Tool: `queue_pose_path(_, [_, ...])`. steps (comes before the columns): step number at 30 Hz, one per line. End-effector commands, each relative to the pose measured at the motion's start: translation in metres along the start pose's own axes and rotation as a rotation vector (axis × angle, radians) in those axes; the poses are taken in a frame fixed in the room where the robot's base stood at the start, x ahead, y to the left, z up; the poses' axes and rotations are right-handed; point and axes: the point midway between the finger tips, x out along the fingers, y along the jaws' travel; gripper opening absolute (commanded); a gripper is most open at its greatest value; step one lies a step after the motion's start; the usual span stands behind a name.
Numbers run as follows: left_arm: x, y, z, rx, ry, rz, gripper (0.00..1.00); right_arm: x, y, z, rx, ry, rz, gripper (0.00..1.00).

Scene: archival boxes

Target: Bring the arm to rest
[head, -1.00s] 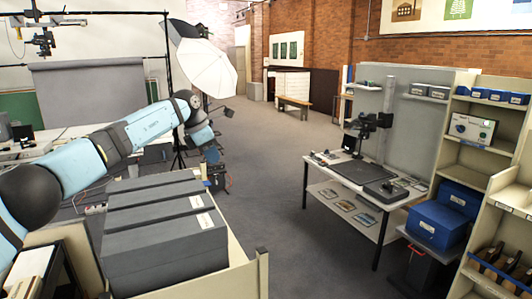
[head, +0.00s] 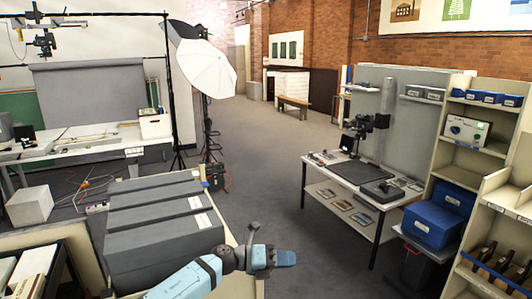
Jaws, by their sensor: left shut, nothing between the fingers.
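My left arm (head: 185,284) is light blue and dark grey and comes in low from the left, in front of the grey archival boxes. My left gripper (head: 287,258) is at its end, to the right of the boxes, over the grey floor. It is shut and holds nothing. Its fingertips look small and point right. The grey archival boxes (head: 150,243) lie side by side in a cream-walled holder, with white labels on their ends. My right gripper is not in the head view.
A work table (head: 312,178) with a camera stand and dark mat stands to the right. Blue boxes (head: 433,224) and a cream shelf unit (head: 505,190) stand farther right. A white umbrella light (head: 205,68) stands behind. The middle floor (head: 255,170) is clear.

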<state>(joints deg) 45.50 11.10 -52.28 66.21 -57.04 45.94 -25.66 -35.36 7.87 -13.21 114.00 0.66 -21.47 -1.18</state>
Motion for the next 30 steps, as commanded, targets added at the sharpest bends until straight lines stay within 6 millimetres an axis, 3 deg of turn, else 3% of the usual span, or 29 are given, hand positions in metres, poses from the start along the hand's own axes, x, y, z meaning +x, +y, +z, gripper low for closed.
queue_pose_path(1, [0.001, -0.001, -0.019, -0.100, -0.075, -0.046, 0.00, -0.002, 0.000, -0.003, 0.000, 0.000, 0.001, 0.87])
queue_pose_path(5, [-0.007, -0.002, -0.051, -0.357, -0.279, -0.137, 0.00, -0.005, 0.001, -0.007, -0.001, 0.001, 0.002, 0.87])
queue_pose_path(11, [-0.044, 0.009, -0.103, -0.777, -0.587, -0.231, 0.00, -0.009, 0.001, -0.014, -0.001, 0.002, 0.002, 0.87])
queue_pose_path(17, [-0.103, 0.028, -0.170, -1.203, -0.886, -0.275, 0.00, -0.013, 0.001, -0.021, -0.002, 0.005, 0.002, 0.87])
queue_pose_path(21, [-0.150, 0.037, -0.229, -1.497, -1.090, -0.283, 0.00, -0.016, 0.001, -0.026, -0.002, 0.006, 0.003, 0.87])
queue_pose_path(27, [-0.216, 0.034, -0.323, -1.881, -1.357, -0.268, 0.00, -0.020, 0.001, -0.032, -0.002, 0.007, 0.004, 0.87])
queue_pose_path(30, [-0.240, 0.026, -0.361, -2.023, -1.456, -0.255, 0.00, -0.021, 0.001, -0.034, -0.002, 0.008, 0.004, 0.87])
